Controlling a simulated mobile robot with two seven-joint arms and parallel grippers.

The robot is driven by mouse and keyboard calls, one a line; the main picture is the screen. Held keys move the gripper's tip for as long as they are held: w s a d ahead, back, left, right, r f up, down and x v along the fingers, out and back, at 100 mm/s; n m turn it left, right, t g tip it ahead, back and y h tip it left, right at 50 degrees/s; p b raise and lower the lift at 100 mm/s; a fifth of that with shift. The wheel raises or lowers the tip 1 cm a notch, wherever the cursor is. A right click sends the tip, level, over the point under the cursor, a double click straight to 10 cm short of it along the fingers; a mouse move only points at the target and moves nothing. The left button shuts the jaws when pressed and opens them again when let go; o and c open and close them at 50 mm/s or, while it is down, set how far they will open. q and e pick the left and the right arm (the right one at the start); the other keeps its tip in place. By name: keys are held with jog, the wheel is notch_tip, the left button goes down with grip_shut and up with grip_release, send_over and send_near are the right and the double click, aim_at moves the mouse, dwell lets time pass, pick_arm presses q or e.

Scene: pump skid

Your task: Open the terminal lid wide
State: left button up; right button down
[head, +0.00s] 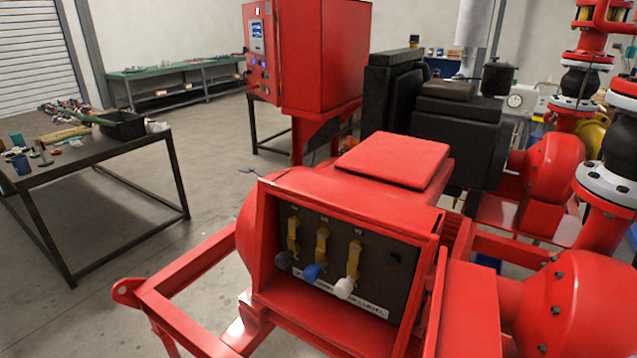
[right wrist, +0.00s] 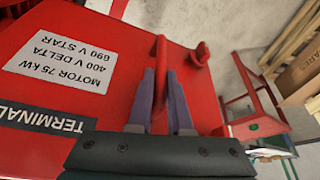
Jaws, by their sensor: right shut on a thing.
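The terminal box (head: 340,265) shows in the head view with its front uncovered. Inside are yellow terminal links and grey, blue and white cable ends above a white label strip. The terminal lid (right wrist: 95,75), red with a motor rating label and a TERMINAL label, fills much of the right wrist view. My right gripper (right wrist: 162,78) is shut on the lid's red handle (right wrist: 160,48). I cannot clearly tell the lid apart from other red parts in the head view. Neither gripper shows in the head view.
Red pump pipework (head: 575,305) stands close on the right. A red frame rail (head: 185,275) runs at the lower left. A red control cabinet (head: 320,55) stands behind. A dark table (head: 100,155) is at the left, with open floor between.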

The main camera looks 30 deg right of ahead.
jog(key=shift+d, duration=0.1)
jog(key=c, duration=0.8)
grip_release()
jog(key=shift+c, duration=0.2)
jog(key=p+v, duration=0.4)
jog(key=v, duration=0.5)
jog(key=shift+r+p, duration=0.35)
jog(key=shift+r, duration=0.05)
jog(key=shift+s, duration=0.15)
